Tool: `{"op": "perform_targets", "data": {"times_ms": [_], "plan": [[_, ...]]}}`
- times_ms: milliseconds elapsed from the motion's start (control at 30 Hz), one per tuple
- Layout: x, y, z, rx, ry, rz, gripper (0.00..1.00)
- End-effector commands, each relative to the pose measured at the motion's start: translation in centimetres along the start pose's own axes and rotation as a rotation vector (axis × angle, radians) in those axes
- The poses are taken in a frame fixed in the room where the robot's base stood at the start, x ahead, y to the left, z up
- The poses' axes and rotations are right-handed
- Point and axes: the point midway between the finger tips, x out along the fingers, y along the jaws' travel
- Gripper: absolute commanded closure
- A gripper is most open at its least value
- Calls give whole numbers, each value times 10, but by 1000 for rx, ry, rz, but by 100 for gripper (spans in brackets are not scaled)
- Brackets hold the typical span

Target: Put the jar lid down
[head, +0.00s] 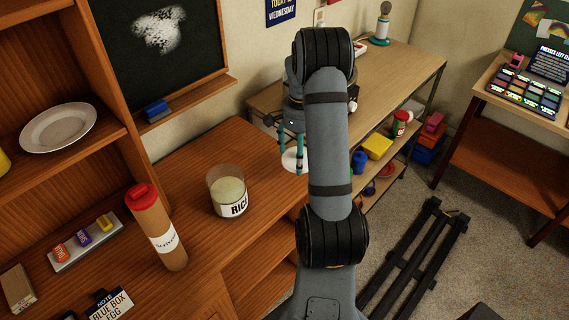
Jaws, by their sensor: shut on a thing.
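My gripper (292,161), with teal fingers, is beyond my arm near the right end of the brown wooden counter (195,160). It is shut on the jar lid (289,166), a pale white disc partly hidden by the fingers and my arm. I cannot tell whether the lid touches the surface below it. A clear jar (229,192) labelled RICE stands upright on the counter to the left of the gripper. Its top is open and pale contents show inside.
A tall tan bottle with a red cap (157,228) stands left of the jar. A tray with small coloured blocks (85,240) lies further left. A shelf unit (395,70) with colourful items stands behind on the right. The counter behind the jar is clear.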

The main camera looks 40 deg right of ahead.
Motion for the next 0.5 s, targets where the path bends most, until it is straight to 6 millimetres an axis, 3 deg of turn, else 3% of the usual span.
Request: {"op": "perform_targets", "data": {"times_ms": [200, 500], "plan": [[22, -39, 5, 0, -1, 1, 33], [46, -48, 7, 2, -3, 3, 33]]}}
